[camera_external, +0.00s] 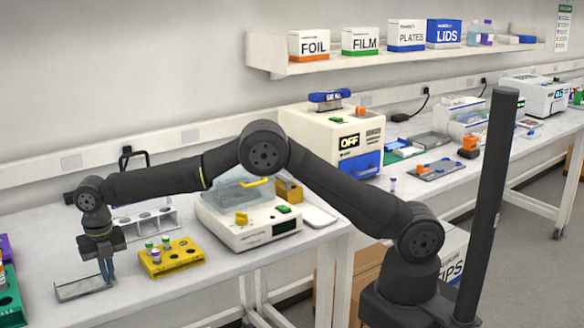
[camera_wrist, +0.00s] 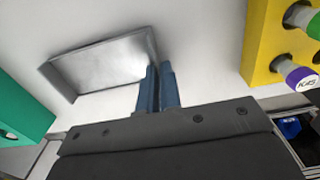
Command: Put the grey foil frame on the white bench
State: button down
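The grey foil frame (camera_external: 80,289) is a shallow metallic tray shape on or just above the white bench (camera_external: 215,296) at the front left. I cannot tell if a small gap is under it. In the wrist view the frame (camera_wrist: 100,62) lies left of the fingers, its right wall running to the fingertips. My gripper (camera_external: 107,280) points down at the frame's right end. Its two blue fingers (camera_wrist: 159,72) are close together and look shut on that wall. The exact contact is partly hidden by the fingers.
A yellow rack (camera_external: 172,260) with capped vials stands close right of the gripper. A green rack (camera_external: 10,300) is at the far left. A white tube rack (camera_external: 146,222) and a cream machine (camera_external: 250,222) stand behind. Bare bench lies in front of the yellow rack.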

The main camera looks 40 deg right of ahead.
jog(key=c, duration=1.6)
grip_release()
notch_tip(320, 180, up, 12)
jog(key=shift+r, duration=0.1)
notch_tip(320, 180, down, 12)
jog(key=shift+r, duration=1.8)
jog(key=shift+f, duration=0.15)
